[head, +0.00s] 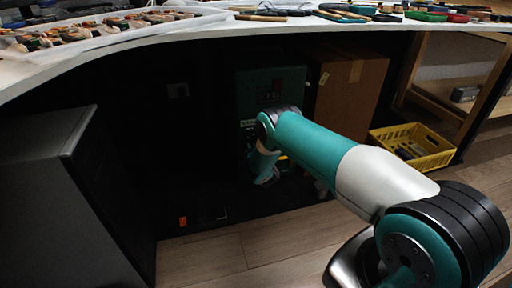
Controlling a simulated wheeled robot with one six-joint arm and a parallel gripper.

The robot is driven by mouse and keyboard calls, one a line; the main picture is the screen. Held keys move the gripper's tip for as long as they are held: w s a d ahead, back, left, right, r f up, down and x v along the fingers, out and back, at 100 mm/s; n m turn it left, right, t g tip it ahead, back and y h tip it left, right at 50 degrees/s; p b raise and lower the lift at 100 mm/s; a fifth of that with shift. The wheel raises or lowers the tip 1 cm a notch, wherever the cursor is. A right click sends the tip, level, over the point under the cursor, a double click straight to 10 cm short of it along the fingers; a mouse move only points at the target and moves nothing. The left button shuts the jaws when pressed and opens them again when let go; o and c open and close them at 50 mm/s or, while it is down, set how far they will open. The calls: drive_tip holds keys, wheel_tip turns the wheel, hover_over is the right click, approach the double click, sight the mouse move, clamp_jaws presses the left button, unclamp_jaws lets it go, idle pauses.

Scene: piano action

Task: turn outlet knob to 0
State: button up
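A dark green box-shaped unit (258,84) stands in the shadow under the worktop, with a small panel of markings on its front. My teal and white arm reaches in from the lower right and ends in front of the unit's lower part. The arm's wrist covers that part. No outlet knob can be made out; it may be hidden behind the wrist or lost in the dark. My gripper's fingers cannot be made out in the shadow around the wrist, so I cannot tell whether they are open or touching anything.
The worktop (150,36), laden with tools and small parts, overhangs the space. A cardboard box (350,92) stands right of the unit. A yellow crate (436,158) is farther right. A grey cabinet (62,190) fills the left. Wooden floor (215,255) is clear in front.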

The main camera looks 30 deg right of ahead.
drive_tip(key=o, duration=0.9)
drive_tip(key=shift+d, duration=0.1)
drive_tip(key=shift+o, duration=0.2)
drive_tip(key=p+v, duration=1.7)
drive_tip(key=shift+s, duration=0.2)
